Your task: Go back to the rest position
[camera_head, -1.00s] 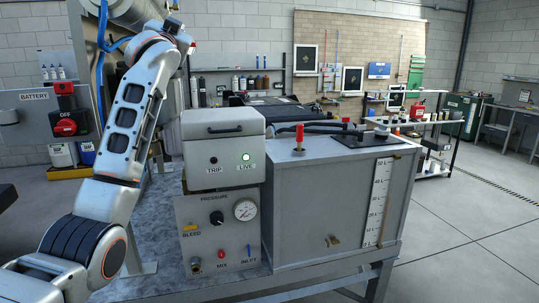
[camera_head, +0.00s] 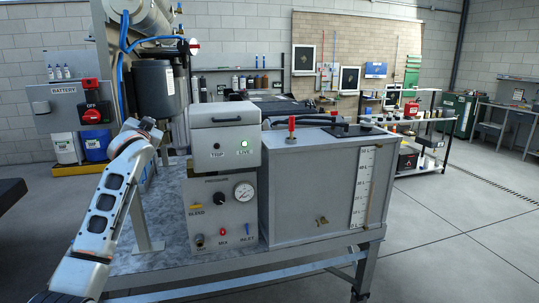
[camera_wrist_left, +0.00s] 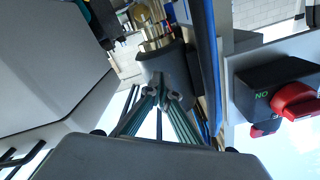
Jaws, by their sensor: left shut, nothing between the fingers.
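My left arm (camera_head: 110,205) comes in at the lower left of the head view and rises to the left of the grey control box (camera_head: 222,140). Its gripper is hidden in that view. In the left wrist view my left gripper (camera_wrist_left: 166,92) has its fingertips together with nothing between them. A dark cylinder (camera_wrist_left: 168,68) with a metallic top lies beyond the fingertips; I cannot tell the gap. My right gripper is in neither view.
A red battery switch (camera_head: 92,115) is on a panel at the left; a red rotary switch (camera_wrist_left: 296,101) is close at right in the wrist view. A grey tank (camera_head: 310,195) stands right of the control box. The floor (camera_head: 455,230) at right is clear.

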